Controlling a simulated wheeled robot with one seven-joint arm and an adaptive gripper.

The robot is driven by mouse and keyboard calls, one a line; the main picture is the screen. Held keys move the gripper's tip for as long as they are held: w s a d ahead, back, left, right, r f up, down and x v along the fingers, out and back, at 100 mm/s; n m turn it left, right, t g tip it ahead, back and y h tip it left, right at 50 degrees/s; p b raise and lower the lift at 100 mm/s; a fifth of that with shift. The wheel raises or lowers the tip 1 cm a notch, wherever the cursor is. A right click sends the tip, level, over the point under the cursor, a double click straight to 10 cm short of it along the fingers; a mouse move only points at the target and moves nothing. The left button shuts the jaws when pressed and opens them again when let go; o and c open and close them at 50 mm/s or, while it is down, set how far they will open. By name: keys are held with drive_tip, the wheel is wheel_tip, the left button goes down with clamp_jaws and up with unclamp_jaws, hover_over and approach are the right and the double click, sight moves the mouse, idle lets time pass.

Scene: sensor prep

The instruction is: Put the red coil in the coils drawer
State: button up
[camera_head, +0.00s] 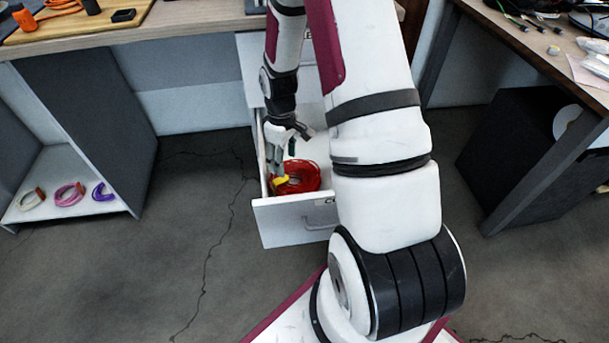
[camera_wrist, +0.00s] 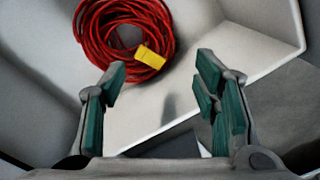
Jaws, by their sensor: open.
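The red coil (camera_head: 301,174) lies inside the open white drawer (camera_head: 279,222), towards its front end. In the wrist view the red coil (camera_wrist: 92,40) rests on the drawer floor, with a yellow tag (camera_wrist: 151,56) on it. My gripper (camera_head: 284,160) is inside or just above the drawer, by the coil's left side. In the wrist view my gripper (camera_wrist: 155,85) is open, its green-padded fingers spread apart with nothing between them. The coil lies beyond the fingertips. The drawer's label is partly hidden by my arm.
A low shelf (camera_head: 75,207) at left holds a pale coil (camera_head: 31,199), a pink coil (camera_head: 69,194) and a purple coil (camera_head: 103,191). A workbench (camera_head: 190,22) stands above the drawer. A desk (camera_head: 545,45) and a black box (camera_head: 520,140) stand at right. The floor at left is clear.

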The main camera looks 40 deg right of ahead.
drive_tip(key=s+a+r+m, duration=0.1)
drive_tip(key=s+a+r, duration=0.2)
drive_tip(key=r, duration=0.5)
drive_tip(key=s+a+r, duration=0.3)
drive_tip(key=r, duration=0.4)
drive_tip(key=s+a+r+m, duration=0.1)
drive_tip(key=s+a+r, duration=0.25)
drive_tip(key=r, duration=0.45)
drive_tip(key=s+a+r, duration=0.2)
drive_tip(key=s, duration=0.4)
drive_tip(key=s+a+r+m, duration=0.1)
drive_tip(key=s+a+r, duration=0.2)
drive_tip(key=s, duration=0.4)
drive_tip(key=s+a+r, duration=0.2)
drive_tip(key=s+r, duration=0.1)
drive_tip(key=s, duration=0.4)
drive_tip(key=shift+a+m+t, duration=0.3)
drive_tip(key=shift+a, duration=0.05)
wheel_tip(320, 180, up, 28)
drive_tip(key=t+p, duration=0.3)
drive_tip(key=p, duration=2.3)
drive_tip(key=shift+d+t, duration=0.3)
drive_tip(key=shift+t, duration=0.1)
